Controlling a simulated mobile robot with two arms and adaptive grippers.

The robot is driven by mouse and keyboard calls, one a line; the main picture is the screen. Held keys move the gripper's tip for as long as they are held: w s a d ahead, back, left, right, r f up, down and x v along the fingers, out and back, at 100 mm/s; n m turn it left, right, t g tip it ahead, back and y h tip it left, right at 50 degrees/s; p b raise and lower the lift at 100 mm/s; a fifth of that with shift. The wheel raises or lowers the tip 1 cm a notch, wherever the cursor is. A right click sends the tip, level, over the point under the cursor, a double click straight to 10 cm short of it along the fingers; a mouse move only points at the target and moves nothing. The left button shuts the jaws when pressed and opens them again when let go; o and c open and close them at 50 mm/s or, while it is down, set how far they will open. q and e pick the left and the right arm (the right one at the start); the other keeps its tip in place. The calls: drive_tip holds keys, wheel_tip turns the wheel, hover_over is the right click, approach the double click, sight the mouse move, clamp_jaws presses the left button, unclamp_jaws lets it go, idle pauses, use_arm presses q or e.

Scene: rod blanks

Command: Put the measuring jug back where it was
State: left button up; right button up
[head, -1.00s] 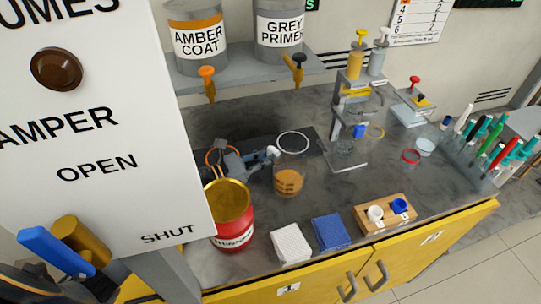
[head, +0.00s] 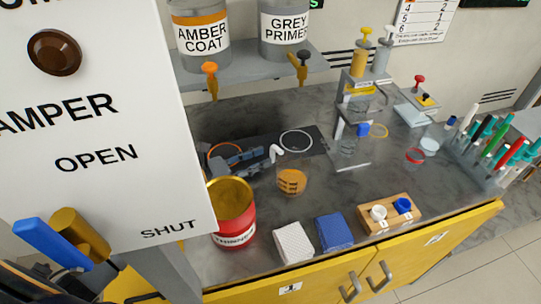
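The measuring jug (head: 291,182) is a clear vessel with amber liquid low inside. In the head view it stands upright on the grey worktop, in front of the white ring (head: 296,141) on the dark mat. My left gripper (head: 268,158) is grey-blue and lies low over the mat, just left of the jug. A small white curved piece, perhaps the jug's handle, shows at its tip. Whether the fingers touch or hold it is unclear. The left arm behind is mostly hidden by the white panel.
A red tin (head: 233,212) stands close in front of the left gripper. The white panel (head: 100,130) blocks the left side. White (head: 293,243) and blue (head: 332,233) blocks and a wooden holder (head: 389,213) line the front.

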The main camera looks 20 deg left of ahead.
use_arm(q)
drive_tip(key=b+v, duration=0.1)
drive_tip(key=v, duration=0.5)
drive_tip(key=shift+s+a, duration=0.1)
drive_tip(key=shift+s, duration=0.05)
drive_tip(key=shift+s+a+r, duration=0.1)
drive_tip(key=shift+s+a, duration=0.25)
